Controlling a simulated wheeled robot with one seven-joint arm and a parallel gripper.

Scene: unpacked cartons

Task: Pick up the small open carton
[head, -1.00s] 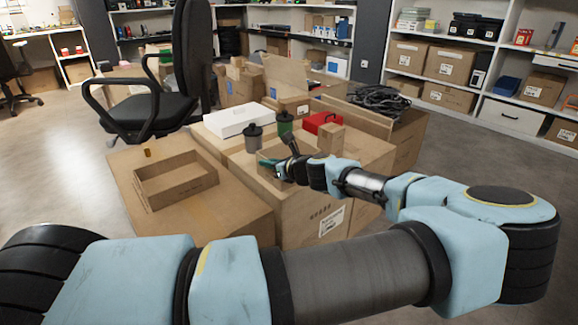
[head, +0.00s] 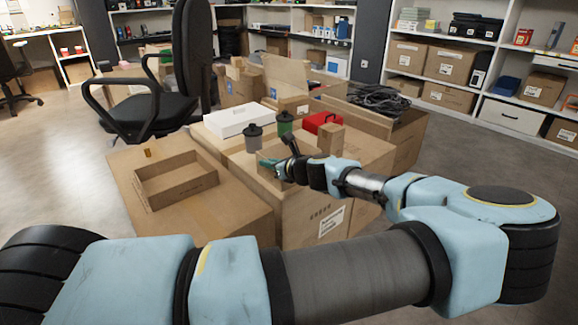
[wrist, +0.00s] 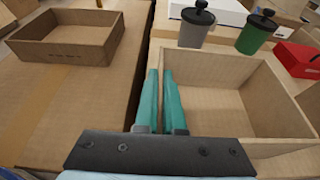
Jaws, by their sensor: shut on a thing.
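The small open carton (wrist: 218,68) is plain brown cardboard with low walls and an open top. It sits on a large closed box and looks empty in the wrist view. In the head view the carton (head: 273,152) is partly hidden by my gripper. My gripper (wrist: 159,76) has teal fingers pointing away along the carton's left side. The fingers are close together, one outside and one inside the left wall, shut on that wall. In the head view my gripper (head: 268,164) is at the carton's near side.
Another shallow open carton (wrist: 68,38) sits on the box to the left. Behind the held carton stand a grey bottle (wrist: 195,27) and a green bottle (wrist: 255,33). A red case (wrist: 298,60) and a small brown box (head: 331,139) are to its right. A white box (head: 239,120) lies behind.

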